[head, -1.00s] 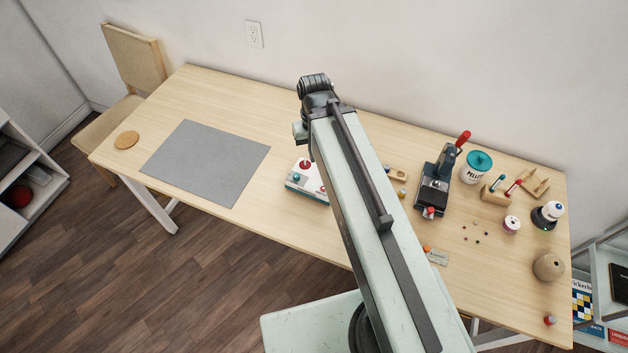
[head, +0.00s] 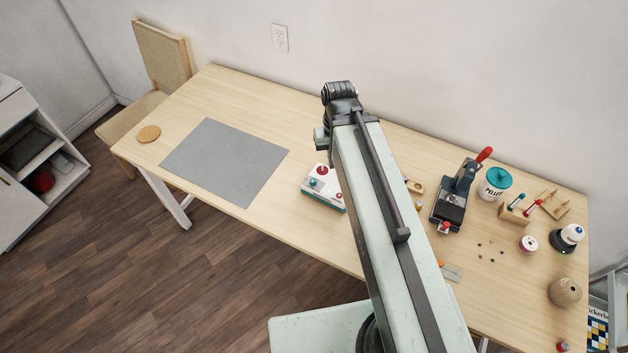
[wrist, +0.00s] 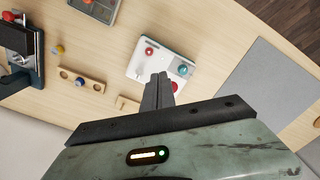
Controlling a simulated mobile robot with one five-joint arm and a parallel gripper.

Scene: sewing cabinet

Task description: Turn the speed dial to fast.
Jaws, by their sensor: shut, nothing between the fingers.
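A small white and teal control box (head: 311,195) stands near the front edge of the table, partly hidden by my arm in the head view. It has a red knob (head: 322,170) and a blue-teal knob (head: 313,183) on top. In the wrist view the box (wrist: 137,67) shows the red knob (wrist: 149,51), the blue knob (wrist: 183,70) and another red knob lower down. I cannot read any speed marks. My gripper (wrist: 159,76) is shut and empty. Its tips overlap the box in the wrist view; I cannot tell whether they touch it.
A grey mat (head: 225,160) lies left of the box. A dark press with a red handle (head: 452,200), a teal-lidded jar (head: 495,184) and small spools stand to the right. A wooden block with holes (wrist: 82,80) lies near the box. The wall runs behind the table.

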